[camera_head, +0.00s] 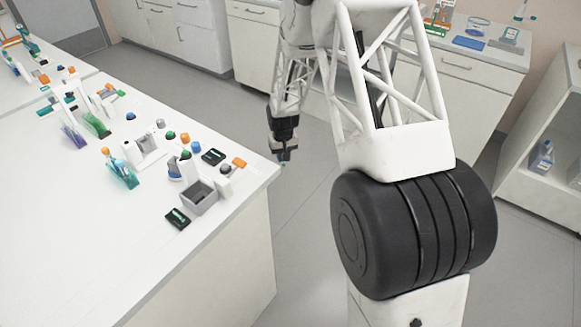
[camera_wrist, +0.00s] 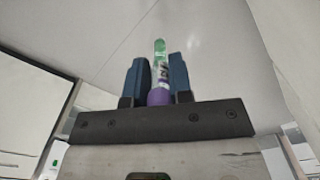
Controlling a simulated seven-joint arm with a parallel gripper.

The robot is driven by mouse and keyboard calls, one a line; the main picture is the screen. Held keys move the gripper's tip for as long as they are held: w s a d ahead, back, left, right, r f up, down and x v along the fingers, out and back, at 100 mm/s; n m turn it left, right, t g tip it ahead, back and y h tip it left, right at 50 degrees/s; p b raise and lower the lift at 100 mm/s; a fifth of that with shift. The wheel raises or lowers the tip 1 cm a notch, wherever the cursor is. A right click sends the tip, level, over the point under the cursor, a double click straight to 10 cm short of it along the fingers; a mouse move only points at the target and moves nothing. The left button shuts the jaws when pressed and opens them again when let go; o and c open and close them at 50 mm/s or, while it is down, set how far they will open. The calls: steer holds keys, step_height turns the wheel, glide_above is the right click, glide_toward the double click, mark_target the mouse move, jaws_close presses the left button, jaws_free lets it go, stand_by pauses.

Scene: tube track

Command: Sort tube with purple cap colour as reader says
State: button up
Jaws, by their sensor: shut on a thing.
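My gripper (camera_head: 282,156) hangs over the floor, just past the right edge of the white table (camera_head: 110,265) in the head view. In the wrist view my gripper (camera_wrist: 158,85) is shut on a tube (camera_wrist: 160,62) with a purple cap (camera_wrist: 160,97). The cap is close to the gripper's base, and the clear tube with green at its far end points away between the two blue fingers. The held tube is too small to make out clearly in the head view. I cannot tell which thing on the table is the reader.
A grey open box (camera_head: 199,197) stands near the table's right edge. Dark flat devices lie beside it, one in front (camera_head: 178,219) and one behind (camera_head: 213,157). Coloured racks (camera_head: 122,172) and several caps crowd the table's back. The table's front is clear.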

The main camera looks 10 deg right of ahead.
steer(key=s+a+r+n, duration=0.1)
steer(key=s+a+r, duration=0.3)
steer(key=r, duration=0.6)
steer(key=s+a+r+n, duration=0.2)
steer(key=s+a+r, duration=0.25)
steer(key=r, duration=0.55)
steer(key=s+a+r+n, duration=0.1)
steer(key=s+a+r, duration=0.35)
steer(key=r, duration=0.55)
steer(key=s+a+f+n, duration=0.2)
steer(key=s+a+n, duration=0.4)
steer(key=s+a, duration=0.6)
steer(key=shift+s+a+f, duration=0.2)
steer(key=shift+s+f, duration=0.1)
steer(key=shift+s, duration=1.7)
steer(key=shift+f, duration=0.15)
steer(key=shift+f, duration=2.1)
steer(key=shift+f, duration=0.2)
steer(key=shift+f, duration=1.3)
